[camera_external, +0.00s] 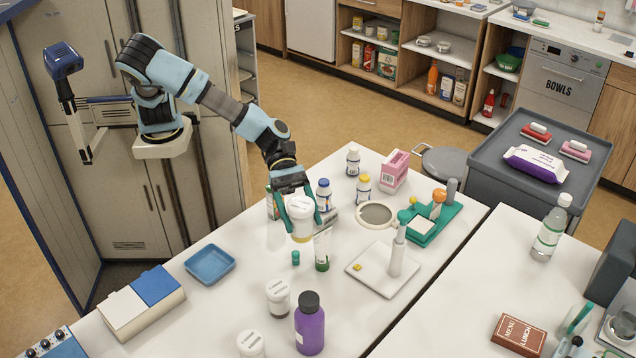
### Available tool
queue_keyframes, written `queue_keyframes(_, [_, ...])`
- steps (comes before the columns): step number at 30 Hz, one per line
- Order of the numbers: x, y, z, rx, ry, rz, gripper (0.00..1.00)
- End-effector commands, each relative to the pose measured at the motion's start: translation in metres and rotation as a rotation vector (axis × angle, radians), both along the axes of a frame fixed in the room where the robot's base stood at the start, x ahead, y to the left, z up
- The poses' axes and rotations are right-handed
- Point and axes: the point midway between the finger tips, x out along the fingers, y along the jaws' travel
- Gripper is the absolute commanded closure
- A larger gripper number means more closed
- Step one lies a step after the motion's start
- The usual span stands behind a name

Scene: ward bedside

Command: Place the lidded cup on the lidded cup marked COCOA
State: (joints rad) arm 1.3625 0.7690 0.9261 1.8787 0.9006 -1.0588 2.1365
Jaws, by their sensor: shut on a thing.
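My gripper (299,212) is shut on a lidded cup (301,226) with a white lid and a yellowish lower part. It holds the cup upright above the white table, behind the other lidded cups. One lidded cup (278,298), white above with a dark lower part, stands on the table nearer the camera. Another white-lidded cup (251,344) stands at the front edge of the picture, partly cut off. Both lids bear small print that I cannot read, so I cannot tell which one is marked COCOA.
A purple bottle (310,324) stands close to the two standing cups. A green-and-white tube (322,249) and a small teal cap (295,258) are near the held cup. Table between tray and cups is clear.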

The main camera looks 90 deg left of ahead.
Motion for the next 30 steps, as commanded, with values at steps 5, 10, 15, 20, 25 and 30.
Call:
queue_keyframes(5, [-0.034,-0.043,0.03,-0.005,-0.003,-0.186,1.0])
queue_keyframes(10, [-0.056,-0.064,0.05,-0.002,-0.001,-0.29,1.0])
queue_keyframes(15, [-0.061,-0.067,0.032,0.006,0.007,-0.312,1.0])
queue_keyframes(20, [-0.061,-0.067,0.01,0.005,0.006,-0.31,1.0])
queue_keyframes(25, [-0.061,-0.067,-0.012,0.006,0.007,-0.309,1.0])
queue_keyframes(30, [-0.06,-0.066,-0.041,0.006,0.006,-0.307,1.0])
